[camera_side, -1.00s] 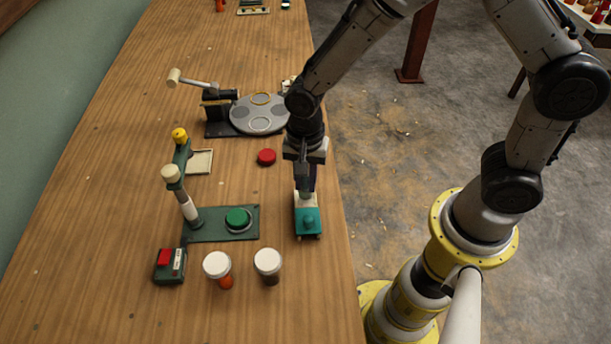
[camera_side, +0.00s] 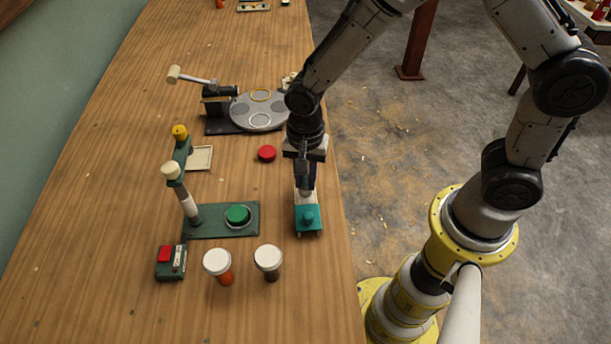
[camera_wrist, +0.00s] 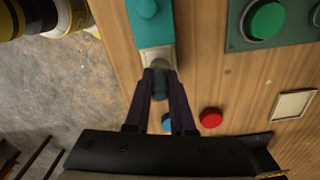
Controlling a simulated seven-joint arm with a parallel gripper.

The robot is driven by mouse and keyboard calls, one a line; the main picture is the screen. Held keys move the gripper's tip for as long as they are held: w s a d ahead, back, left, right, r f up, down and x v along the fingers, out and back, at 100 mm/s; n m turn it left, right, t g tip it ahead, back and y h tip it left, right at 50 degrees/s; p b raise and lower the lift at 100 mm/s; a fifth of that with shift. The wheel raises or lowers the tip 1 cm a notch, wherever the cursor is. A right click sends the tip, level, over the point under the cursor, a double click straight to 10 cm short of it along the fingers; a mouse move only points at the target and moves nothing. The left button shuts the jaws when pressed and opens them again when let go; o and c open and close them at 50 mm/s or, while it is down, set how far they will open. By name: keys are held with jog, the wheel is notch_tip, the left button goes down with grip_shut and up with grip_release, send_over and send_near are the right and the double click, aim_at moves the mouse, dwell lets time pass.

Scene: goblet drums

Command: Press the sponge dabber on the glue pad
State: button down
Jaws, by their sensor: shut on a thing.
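The teal case (camera_side: 307,218) stands near the table's right edge in the side view, with a knob on top and a pale pad-like section at its far end. I take this pale section to be the glue pad (camera_wrist: 148,55). My gripper (camera_side: 306,188) points down over that end. In the wrist view my gripper (camera_wrist: 160,78) is shut on a dark teal handle, which I take to be the sponge dabber (camera_wrist: 158,88). Its lower end is close to the pale section. The fingers and the handle hide whether it touches.
A green plate with a green button (camera_side: 238,216) and a post stands to the left. Two white-lidded jars (camera_side: 217,262) and a red-buttoned box (camera_side: 171,262) are in front. A red disc (camera_side: 267,153) and a grey turntable (camera_side: 259,111) lie behind. A blue disc (camera_wrist: 167,122) is near my fingers.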

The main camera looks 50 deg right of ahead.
jog(key=shift+f, duration=0.45)
dwell(1.1)
jog(key=shift+r, duration=0.1)
jog(key=shift+r, duration=3.5)
jog(key=shift+d, duration=0.1)
jog(key=w+d+f+n, duration=0.3)
jog(key=d+n, duration=0.3)
jog(key=d, duration=0.3)
jog(key=w+d+f+n, duration=0.2)
jog(key=w+d+n, duration=0.2)
jog(key=d, duration=0.6)
jog(key=shift+f+n, duration=0.4)
jog(key=shift+n, duration=0.6)
jog(key=shift+d, duration=0.1)
